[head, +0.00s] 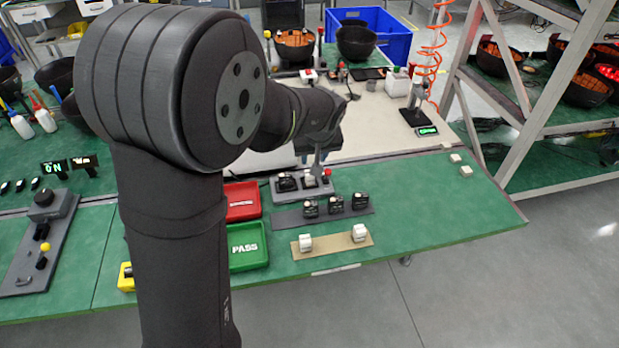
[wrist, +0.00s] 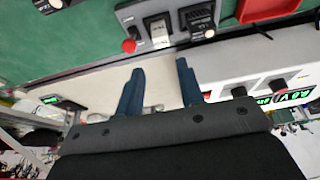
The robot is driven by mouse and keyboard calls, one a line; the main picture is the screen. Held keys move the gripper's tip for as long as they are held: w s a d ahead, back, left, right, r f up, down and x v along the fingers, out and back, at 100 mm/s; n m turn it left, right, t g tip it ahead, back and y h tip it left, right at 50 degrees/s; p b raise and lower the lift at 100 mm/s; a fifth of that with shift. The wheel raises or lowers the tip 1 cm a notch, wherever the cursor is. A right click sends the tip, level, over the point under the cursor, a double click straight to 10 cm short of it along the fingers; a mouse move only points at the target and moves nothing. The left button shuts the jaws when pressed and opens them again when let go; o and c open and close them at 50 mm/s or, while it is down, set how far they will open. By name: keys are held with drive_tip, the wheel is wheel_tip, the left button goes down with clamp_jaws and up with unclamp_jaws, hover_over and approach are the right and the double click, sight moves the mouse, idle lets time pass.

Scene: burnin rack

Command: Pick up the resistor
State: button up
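No part is labelled as the resistor; small white blocks are the likeliest match. Two more white blocks, a left one (head: 305,242) and a right one (head: 359,232), stand on a tan strip (head: 332,244). My gripper (wrist: 160,68) is open and empty. In the wrist view its fingertips point toward the fixture's white block, apart from it.
A dark strip with black modules (head: 336,203) lies between the fixture and the tan strip. A red tray (head: 242,200) and a green PASS tray (head: 246,246) stand left. Two small white pieces (head: 466,170) lie at right.

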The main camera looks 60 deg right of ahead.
sight(310, 178)
drive_tip(key=x, duration=1)
drive_tip(key=shift+w+f, duration=0.1)
drive_tip(key=shift+f, duration=0.35)
drive_tip(key=c, duration=0.7)
